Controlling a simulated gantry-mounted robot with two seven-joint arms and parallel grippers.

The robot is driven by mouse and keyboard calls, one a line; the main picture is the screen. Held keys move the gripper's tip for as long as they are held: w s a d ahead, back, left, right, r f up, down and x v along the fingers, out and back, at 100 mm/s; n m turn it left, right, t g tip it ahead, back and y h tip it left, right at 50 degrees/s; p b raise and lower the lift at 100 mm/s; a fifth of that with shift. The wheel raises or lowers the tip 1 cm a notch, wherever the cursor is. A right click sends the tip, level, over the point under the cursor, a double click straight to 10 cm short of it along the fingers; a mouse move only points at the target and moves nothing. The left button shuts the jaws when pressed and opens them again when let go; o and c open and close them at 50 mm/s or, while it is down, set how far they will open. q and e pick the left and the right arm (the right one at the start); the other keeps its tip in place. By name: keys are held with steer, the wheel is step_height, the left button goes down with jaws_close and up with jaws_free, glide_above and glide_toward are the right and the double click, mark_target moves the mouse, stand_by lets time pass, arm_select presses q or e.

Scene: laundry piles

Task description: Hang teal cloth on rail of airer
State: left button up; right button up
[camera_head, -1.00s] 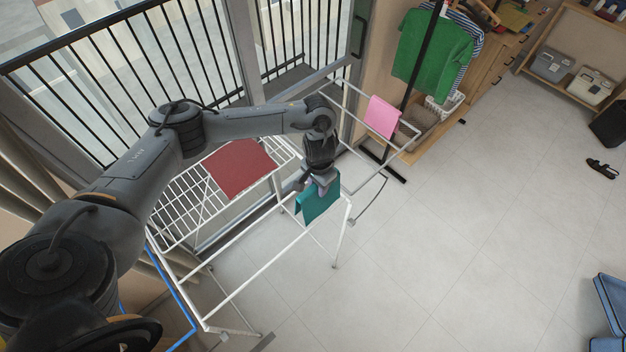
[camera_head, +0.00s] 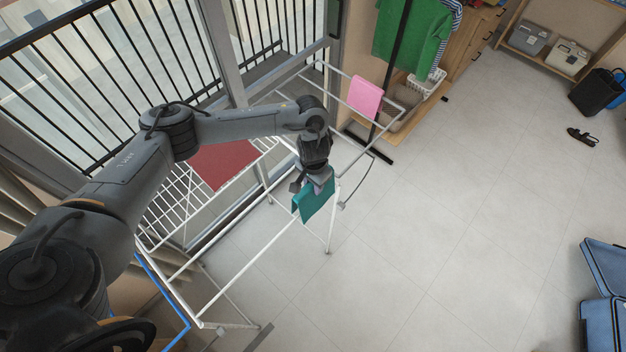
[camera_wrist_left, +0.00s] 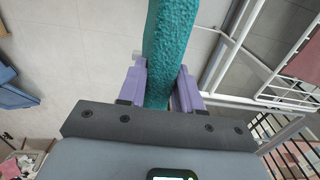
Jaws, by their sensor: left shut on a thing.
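The teal cloth (camera_head: 316,204) is folded and hangs from my left gripper (camera_head: 318,184) in the head view. It is at the right end of the airer's front white rail (camera_head: 250,264); I cannot tell whether it rests on the rail or hangs just beside it. In the left wrist view, the cloth (camera_wrist_left: 170,40) runs between the two purple fingers (camera_wrist_left: 160,85), which are shut on it. The gripper hides part of the cloth's top. My right gripper is not in view.
A red cloth (camera_head: 222,163) lies on the airer's white wire shelf. A pink cloth (camera_head: 366,98) hangs on its far part. A green shirt (camera_head: 414,42) hangs on a rack behind. Blue bins (camera_head: 606,325) stand at right. The floor (camera_head: 450,235) between is clear.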

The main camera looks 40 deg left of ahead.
arm_select(q)
steer(key=shift+f+b, duration=1.1)
steer(key=shift+f, duration=1.7)
steer(key=shift+f+b, duration=0.95)
steer(key=shift+f, duration=1.15)
steer(key=o, duration=1.2)
